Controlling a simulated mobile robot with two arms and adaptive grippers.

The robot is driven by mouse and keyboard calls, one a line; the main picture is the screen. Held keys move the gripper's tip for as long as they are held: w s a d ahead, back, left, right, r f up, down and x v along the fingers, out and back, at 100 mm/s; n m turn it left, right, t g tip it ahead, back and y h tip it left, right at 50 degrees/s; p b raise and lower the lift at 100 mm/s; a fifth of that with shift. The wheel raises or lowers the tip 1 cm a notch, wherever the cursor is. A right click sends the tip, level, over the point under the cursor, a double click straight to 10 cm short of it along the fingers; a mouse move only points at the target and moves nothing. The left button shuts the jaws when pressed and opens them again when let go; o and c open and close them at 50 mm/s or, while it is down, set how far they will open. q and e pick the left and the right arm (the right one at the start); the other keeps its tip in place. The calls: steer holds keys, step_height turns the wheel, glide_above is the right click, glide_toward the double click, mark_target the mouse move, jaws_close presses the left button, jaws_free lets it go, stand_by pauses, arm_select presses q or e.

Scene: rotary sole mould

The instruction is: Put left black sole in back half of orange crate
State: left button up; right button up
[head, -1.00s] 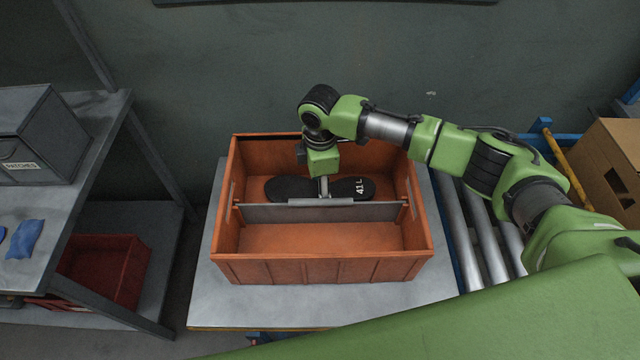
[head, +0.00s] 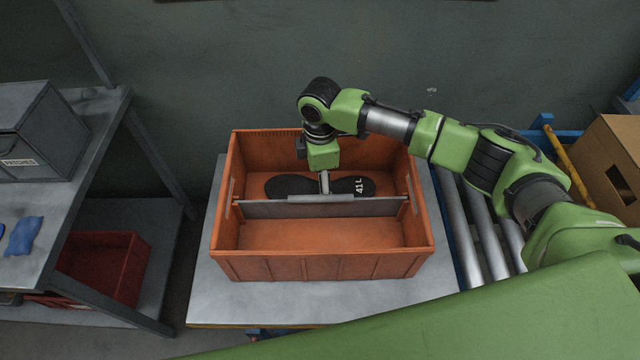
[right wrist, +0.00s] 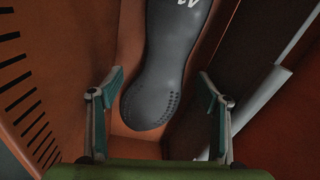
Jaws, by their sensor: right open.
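The black sole marked "41 L" (head: 354,186) lies flat in the back half of the orange crate (head: 322,268), behind the grey divider (head: 265,209). My right gripper (head: 324,184) reaches down into that back half over the sole's middle. In the right wrist view the sole (right wrist: 172,75) runs between the open fingers of my right gripper (right wrist: 160,110), with a gap on each side. The fingertips' height above the crate floor is hard to tell. My left gripper is not in view.
The front half of the crate is empty. The crate stands on a grey table (head: 320,308). A roller conveyor (head: 483,230) and a cardboard box (head: 608,165) are at the right. A bench with a grey "PATCHES" box (head: 45,135) is at the left.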

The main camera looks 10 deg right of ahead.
step_height(320, 180, up, 10)
steer(key=shift+r, duration=0.2)
